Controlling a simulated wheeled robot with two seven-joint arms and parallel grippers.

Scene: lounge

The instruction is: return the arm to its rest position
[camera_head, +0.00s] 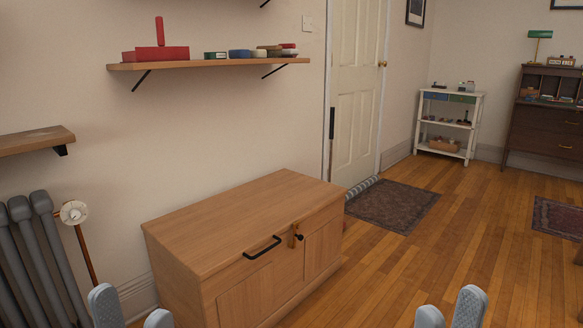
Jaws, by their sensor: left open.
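My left gripper (131,308) shows at the bottom edge, left of centre, with its two grey fingertips apart and nothing between them. My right gripper (450,309) shows at the bottom edge, right of centre, also with its fingertips apart and nothing visible between them. Only the finger ends are in view; the arms and the rest of both grippers are outside the picture. Neither gripper visibly touches anything.
A wooden cabinet (230,215) with a black handle stands ahead between my grippers, its top bare. A radiator (35,260) is at the left. A wall shelf (210,66) holds several items. Open wooden floor (400,270) and a rug (395,205) lie to the right.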

